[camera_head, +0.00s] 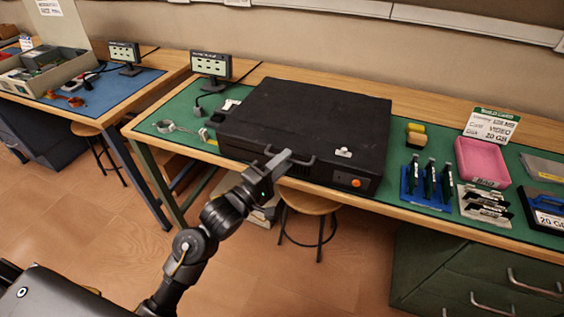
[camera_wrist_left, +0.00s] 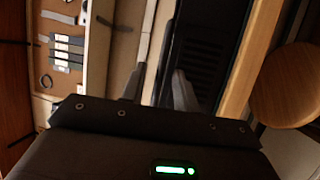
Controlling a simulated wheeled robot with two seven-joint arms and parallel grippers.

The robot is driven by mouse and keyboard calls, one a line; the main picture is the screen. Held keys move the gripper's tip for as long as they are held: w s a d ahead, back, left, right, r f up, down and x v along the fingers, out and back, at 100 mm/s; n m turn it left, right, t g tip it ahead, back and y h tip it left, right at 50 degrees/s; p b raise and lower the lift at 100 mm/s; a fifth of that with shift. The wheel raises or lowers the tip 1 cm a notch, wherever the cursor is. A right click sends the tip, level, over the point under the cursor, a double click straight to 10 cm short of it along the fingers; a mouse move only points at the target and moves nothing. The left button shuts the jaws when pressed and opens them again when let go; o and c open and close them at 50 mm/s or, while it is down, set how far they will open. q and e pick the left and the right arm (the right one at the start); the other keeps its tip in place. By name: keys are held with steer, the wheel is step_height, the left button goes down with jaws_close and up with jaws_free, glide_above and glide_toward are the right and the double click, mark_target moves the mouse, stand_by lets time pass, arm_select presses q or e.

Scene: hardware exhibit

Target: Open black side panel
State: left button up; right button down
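The black computer case (camera_head: 325,108) lies flat on the green mat of the workbench. Its broad black panel (camera_head: 290,105) faces up and looks closed. A dark handle (camera_head: 302,167) and an orange round button (camera_head: 356,183) show on its front side. My left gripper (camera_head: 282,158) is at the front edge of the case, beside the handle. In the left wrist view, the fingers of my left gripper (camera_wrist_left: 158,88) are apart, with a dark edge of the case (camera_wrist_left: 200,45) beyond and between them. Whether they touch it I cannot tell. My right gripper is not in view.
A small monitor (camera_head: 211,64) stands behind the left end of the case. A blue card rack (camera_head: 427,186), a pink tray (camera_head: 482,161) and a sign (camera_head: 490,126) stand to the right. A round stool (camera_head: 310,201) is under the bench front.

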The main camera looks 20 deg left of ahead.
arm_select(q)
steer(key=c, duration=0.5)
jaws_close()
steer(key=shift+r, duration=0.1)
